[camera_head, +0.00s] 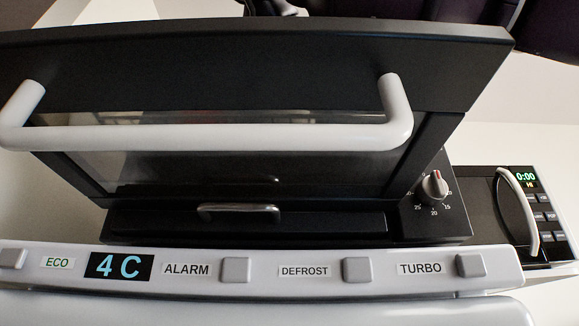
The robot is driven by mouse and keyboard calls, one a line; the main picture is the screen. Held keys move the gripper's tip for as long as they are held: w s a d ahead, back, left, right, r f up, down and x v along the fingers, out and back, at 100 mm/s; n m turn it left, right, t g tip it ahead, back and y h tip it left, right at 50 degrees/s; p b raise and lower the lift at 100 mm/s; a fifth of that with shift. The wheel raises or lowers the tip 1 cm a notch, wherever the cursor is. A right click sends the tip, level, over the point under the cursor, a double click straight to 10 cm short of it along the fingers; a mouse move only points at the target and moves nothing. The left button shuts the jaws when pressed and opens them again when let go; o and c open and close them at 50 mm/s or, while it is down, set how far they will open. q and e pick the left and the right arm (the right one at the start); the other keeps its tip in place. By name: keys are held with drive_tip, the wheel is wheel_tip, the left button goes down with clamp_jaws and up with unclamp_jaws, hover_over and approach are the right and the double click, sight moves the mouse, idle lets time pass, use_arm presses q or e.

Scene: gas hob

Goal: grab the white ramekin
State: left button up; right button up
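I see no white ramekin in the head view. Neither of my grippers can be made out in this view. Anything behind or inside the dark oven-like appliance is hidden, apart from dim reflections in its glass.
A dark appliance door (270,62) with a thick white bar handle (220,137) fills the middle. A control knob (433,187) is at its right. A white panel (320,285) with buttons and a "4 C" display spans the front. A microwave (480,200) stands at right. Cut-off dark shapes edge the top.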

drive_tip(key=shift+w+d+f, duration=0.1)
drive_tip(key=shift+w+f, duration=0.15)
drive_tip(key=shift+w, duration=0.15)
drive_tip(key=shift+s, duration=0.15)
drive_tip(key=shift+c, duration=0.5)
drive_tip(key=c, duration=0.9)
drive_tip(key=shift+c, duration=0.5)
drive_tip(key=shift+r, duration=0.1)
wheel_tip(320, 180, up, 20)
drive_tip(key=p, duration=0.7)
